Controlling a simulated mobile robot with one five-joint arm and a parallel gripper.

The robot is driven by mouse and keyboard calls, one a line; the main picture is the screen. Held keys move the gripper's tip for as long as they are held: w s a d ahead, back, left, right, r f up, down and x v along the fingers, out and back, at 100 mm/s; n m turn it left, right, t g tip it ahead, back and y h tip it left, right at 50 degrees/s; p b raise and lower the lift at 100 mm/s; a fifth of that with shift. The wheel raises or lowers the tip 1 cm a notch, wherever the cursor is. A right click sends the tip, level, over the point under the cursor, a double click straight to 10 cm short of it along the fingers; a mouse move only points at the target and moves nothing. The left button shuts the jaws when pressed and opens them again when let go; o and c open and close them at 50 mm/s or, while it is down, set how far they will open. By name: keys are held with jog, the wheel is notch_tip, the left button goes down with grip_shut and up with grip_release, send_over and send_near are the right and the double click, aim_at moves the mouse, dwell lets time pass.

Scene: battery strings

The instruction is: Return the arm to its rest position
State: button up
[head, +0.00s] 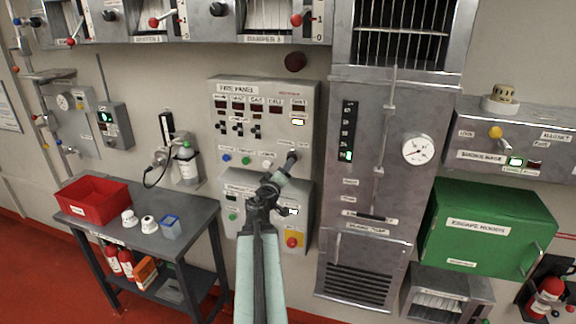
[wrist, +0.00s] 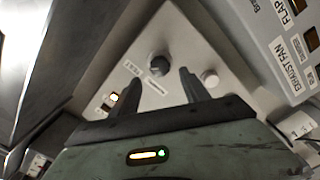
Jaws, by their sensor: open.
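My arm (head: 259,270) reaches up from the bottom of the head view to the fire panel (head: 260,85) on the wall. My gripper (head: 288,163) is at the panel's lower right corner. In the wrist view my gripper (wrist: 160,76) is open, with its two dark fingers apart. A dark round knob (wrist: 158,64) shows between the fingertips with light panel around it. I cannot tell whether the fingers touch it. A white knob (wrist: 208,78) is to the right of the fingers. My arm hides part of the lower control box (head: 238,190).
A tall grey metal cabinet (head: 375,190) with a gauge stands just right of my gripper. A grey table (head: 185,235) with a red bin (head: 92,200) is at the left. A green box (head: 485,225) is at the right. Levers hang from the top cabinets.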

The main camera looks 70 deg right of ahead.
dwell(0.4)
